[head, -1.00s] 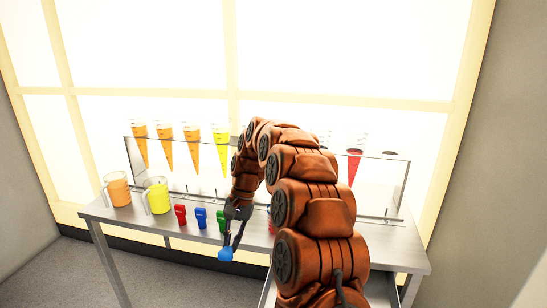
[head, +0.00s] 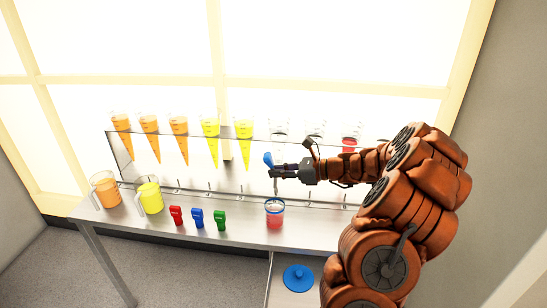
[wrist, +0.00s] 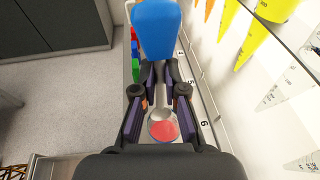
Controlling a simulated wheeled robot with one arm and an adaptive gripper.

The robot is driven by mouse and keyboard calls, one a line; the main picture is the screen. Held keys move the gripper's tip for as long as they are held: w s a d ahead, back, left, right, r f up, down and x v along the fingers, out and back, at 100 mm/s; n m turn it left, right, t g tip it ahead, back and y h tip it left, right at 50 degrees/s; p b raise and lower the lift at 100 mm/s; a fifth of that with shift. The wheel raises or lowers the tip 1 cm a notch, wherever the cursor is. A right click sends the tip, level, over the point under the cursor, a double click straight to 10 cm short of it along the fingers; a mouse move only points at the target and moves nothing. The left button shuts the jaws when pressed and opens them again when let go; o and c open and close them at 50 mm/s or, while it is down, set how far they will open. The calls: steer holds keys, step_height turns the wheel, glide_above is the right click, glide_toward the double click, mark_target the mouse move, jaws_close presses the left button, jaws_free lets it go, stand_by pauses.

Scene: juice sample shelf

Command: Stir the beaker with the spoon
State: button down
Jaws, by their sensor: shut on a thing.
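My gripper (head: 280,171) is shut on a spoon with a blue handle (head: 267,159), above the table. The blue handle (wrist: 157,28) and the silver spoon bowl (wrist: 160,114) show in the wrist view, the bowl over the red contents of the beaker. The clear beaker (head: 274,215), with red liquid, stands on the table right below the gripper; it also shows in the wrist view (wrist: 165,132). The spoon's metal stem hangs down toward the rim. I cannot tell whether its tip is inside the beaker.
An orange jug (head: 105,190) and a yellow jug (head: 150,196) stand at the left. Red (head: 176,215), blue (head: 197,217) and green (head: 220,219) pieces stand left of the beaker. A glass rack of cones (head: 180,140) runs behind. A blue disc (head: 298,278) lies in the open drawer.

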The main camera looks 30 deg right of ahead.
steer(key=shift+m+t, duration=0.3)
steer(key=shift+t, duration=0.1)
steer(key=shift+w+d+f+b, duration=0.15)
steer(key=shift+f+b, duration=0.95)
steer(key=shift+f, duration=1.2)
steer(key=shift+s+d+f+b, duration=0.1)
steer(key=shift+d+f+b, duration=0.1)
steer(key=shift+f+b, duration=1.5)
steer(key=shift+w+d+f+b, duration=0.15)
steer(key=shift+f+b, duration=0.4)
steer(key=shift+f, duration=2.3)
steer(key=shift+s+f+h, duration=0.1)
steer(key=shift+f+h, duration=0.05)
steer(key=shift+h, duration=0.15)
